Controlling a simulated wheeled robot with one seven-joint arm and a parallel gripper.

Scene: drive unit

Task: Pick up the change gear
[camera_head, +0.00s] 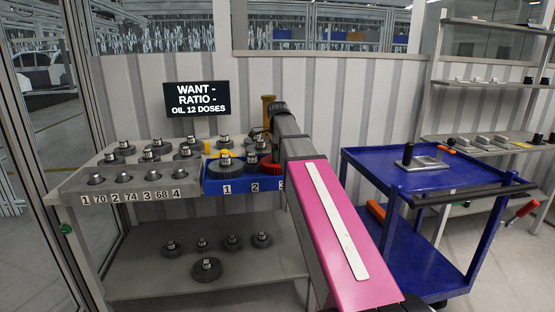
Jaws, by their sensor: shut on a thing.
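Several dark change gears with silver hubs sit on the grey bench top, such as one gear (125,149) at the back left. A larger dark gear (226,168) stands at the blue section marked 1, and a red disc (268,164) lies beside it, partly hidden. More gears, such as a large one (206,270), rest on the lower shelf. My arm reaches over the right end of the bench. My gripper (261,138) shows only in small part at its far end, low over the back of the blue section, shut on a gear mostly hidden from view.
A black screen (197,99) reading WANT, RATIO and OIL 12 DOSES stands behind the bench. A yellow post (268,112) rises behind my wrist. A blue cart (385,160) stands to the right, with grey shelves (490,83) beyond. Clear floor shows at the lower right.

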